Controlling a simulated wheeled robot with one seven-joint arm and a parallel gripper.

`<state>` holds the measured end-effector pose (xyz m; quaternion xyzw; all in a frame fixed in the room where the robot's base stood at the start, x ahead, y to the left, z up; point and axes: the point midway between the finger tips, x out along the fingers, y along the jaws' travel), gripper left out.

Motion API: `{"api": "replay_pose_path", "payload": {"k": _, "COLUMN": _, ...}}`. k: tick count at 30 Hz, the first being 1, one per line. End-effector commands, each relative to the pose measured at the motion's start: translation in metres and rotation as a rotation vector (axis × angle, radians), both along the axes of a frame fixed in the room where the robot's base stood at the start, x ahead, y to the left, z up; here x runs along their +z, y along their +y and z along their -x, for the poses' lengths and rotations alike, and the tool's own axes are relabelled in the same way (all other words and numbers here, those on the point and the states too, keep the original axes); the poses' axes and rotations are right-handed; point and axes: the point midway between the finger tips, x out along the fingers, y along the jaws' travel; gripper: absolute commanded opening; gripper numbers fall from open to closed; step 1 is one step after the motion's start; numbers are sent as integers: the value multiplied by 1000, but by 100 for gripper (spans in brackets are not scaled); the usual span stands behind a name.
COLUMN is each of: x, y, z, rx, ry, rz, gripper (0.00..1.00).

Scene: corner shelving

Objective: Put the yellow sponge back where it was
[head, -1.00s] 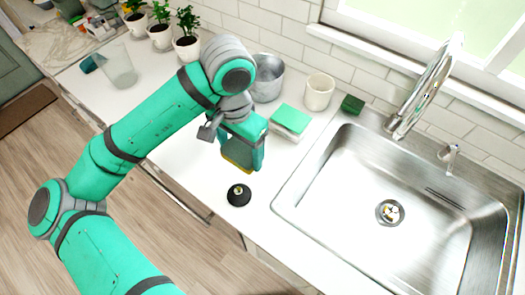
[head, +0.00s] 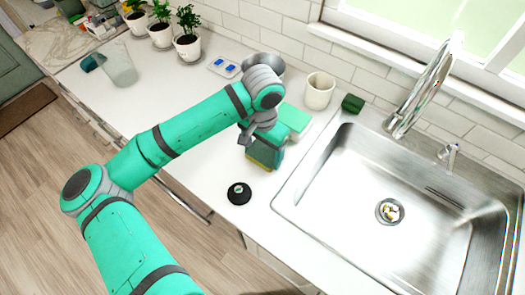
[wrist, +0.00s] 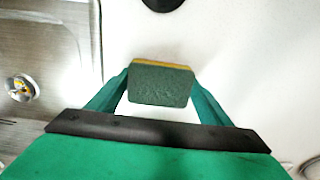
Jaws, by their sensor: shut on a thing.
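The yellow sponge (wrist: 160,86) has a dark green scouring face and a thin yellow edge. In the wrist view it sits between the two fingers of my gripper (wrist: 158,92), which is shut on it. In the head view my gripper (head: 264,155) is above the white counter, left of the sink, and a yellow strip of the sponge (head: 259,163) shows below it. I cannot tell whether the sponge touches the counter.
The sink (head: 400,200) lies to the right. A round black object (head: 239,193) is on the counter in front.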

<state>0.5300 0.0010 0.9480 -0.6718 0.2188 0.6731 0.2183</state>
Motion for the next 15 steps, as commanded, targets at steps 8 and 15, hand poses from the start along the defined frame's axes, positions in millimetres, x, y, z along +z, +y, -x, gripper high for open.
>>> {"api": "replay_pose_path", "payload": {"k": 8, "x": -1, "y": 0, "z": 0, "rx": 0, "ry": 1, "rz": 1, "gripper": 49}}
{"api": "replay_pose_path", "payload": {"k": 15, "x": -3, "y": 0, "z": 0, "rx": 0, "ry": 0, "rz": 0, "gripper": 92}}
